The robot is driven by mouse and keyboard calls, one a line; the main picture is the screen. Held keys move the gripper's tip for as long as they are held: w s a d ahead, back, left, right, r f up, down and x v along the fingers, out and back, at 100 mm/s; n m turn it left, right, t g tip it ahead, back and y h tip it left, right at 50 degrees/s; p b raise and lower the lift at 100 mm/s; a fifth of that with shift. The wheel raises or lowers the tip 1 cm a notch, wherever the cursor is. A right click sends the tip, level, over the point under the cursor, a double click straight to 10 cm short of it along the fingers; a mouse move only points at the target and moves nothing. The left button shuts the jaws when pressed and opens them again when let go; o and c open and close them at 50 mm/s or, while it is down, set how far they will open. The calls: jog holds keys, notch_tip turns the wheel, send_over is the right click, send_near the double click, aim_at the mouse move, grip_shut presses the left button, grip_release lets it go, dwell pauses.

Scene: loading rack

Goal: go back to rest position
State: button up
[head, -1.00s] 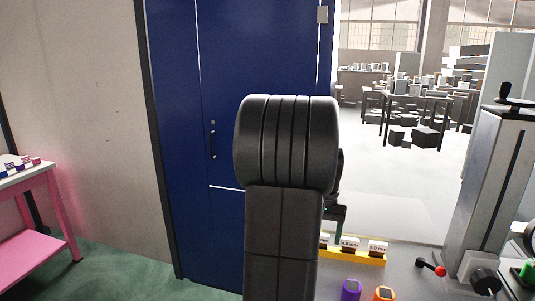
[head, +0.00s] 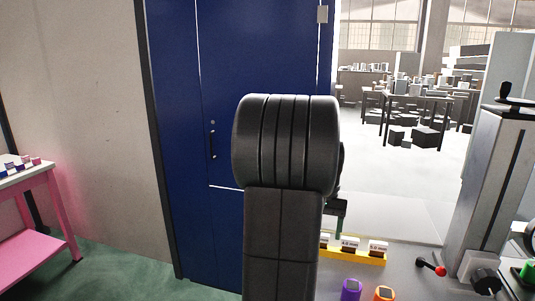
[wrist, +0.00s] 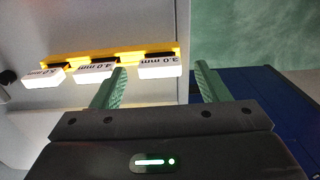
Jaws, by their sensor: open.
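My gripper (wrist: 160,88) is open in the wrist view, with its two green fingers apart and nothing between them. In the head view my dark arm stands upright in the middle and hides most of the gripper. A yellow rack (head: 364,257) holds white labelled blocks; in the wrist view the rack (wrist: 125,57) lies beyond the fingers. One white block (wrist: 160,68) shows in the gap between the fingers, farther off. I cannot tell the exact distance.
A purple-topped item (head: 350,289) and an orange item (head: 383,293) stand in front of the rack. A blue door (head: 240,60) stands behind, and a pink table (head: 38,215) at left.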

notch_tip(320, 180, up, 10)
notch_tip(320, 180, down, 12)
jog(key=shift+f+p, duration=0.15)
jog(key=shift+p, duration=0.4)
jog(key=shift+w+r+p, duration=0.1)
jog(key=shift+r+p, duration=0.4)
jog(key=shift+r, duration=0.35)
jog(key=shift+b, duration=0.4)
jog(key=shift+r+p, duration=0.95)
jog(key=shift+r, duration=0.55)
jog(key=shift+a+f, duration=0.1)
